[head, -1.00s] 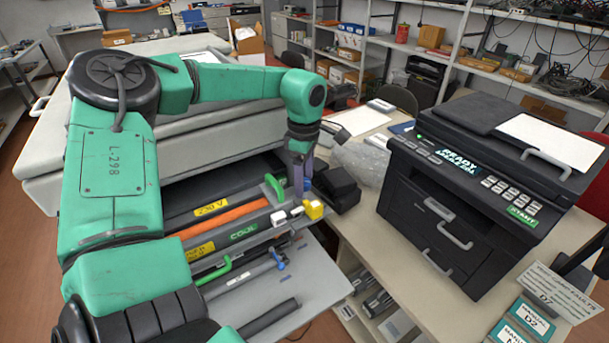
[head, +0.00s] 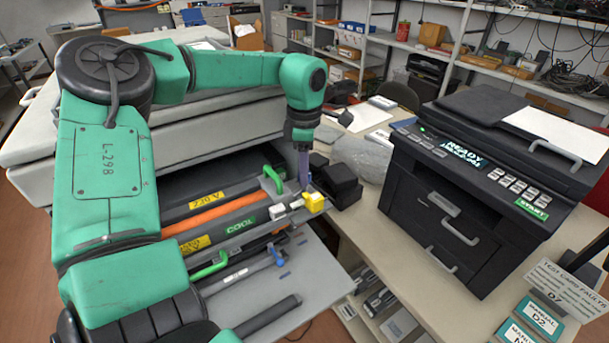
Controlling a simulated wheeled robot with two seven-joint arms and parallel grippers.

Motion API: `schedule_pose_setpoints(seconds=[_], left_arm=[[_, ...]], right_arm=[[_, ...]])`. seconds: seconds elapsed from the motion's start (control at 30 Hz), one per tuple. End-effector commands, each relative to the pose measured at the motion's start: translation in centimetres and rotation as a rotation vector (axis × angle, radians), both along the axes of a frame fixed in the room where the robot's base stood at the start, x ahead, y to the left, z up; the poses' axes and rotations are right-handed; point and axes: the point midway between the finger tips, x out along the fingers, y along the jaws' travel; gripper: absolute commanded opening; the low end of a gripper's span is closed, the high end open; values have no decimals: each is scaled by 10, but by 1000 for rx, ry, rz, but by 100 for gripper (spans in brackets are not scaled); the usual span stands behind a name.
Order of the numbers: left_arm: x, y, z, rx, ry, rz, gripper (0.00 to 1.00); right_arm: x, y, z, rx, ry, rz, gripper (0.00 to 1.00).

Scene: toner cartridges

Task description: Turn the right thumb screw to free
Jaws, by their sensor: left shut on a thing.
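My left gripper (head: 304,180) points down at the right end of the open machine, just behind a yellow block (head: 315,202). Its fingers are closed on a small blue thumb screw (head: 308,188), which is mostly hidden by the fingers and the block. How far the screw is turned cannot be seen. Another blue piece (head: 278,258) sits lower, on the grey open tray (head: 295,290). My right gripper is not in view.
A green handle (head: 272,179), an orange roller (head: 225,213) and white blocks (head: 277,211) are close to the gripper. A black box (head: 338,186) stands just right of it. A black printer (head: 475,190) stands on the table further right.

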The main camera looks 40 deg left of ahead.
Motion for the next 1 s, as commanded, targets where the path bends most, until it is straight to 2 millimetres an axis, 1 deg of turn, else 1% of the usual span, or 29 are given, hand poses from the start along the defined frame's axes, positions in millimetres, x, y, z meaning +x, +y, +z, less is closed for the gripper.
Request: schedule_pose_setpoints(seconds=[0.03, 0.3, 0.6, 1.0], left_arm=[[0, 0, -5, 2, -1, 41, 0], [0, 0, -3, 1, -1, 298, 0], [0, 0, -2, 1, -1, 584, 0], [0, 0, -1, 0, 0, 959, 0]], right_arm=[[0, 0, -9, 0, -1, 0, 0], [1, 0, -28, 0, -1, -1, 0], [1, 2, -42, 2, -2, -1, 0], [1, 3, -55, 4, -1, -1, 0]])
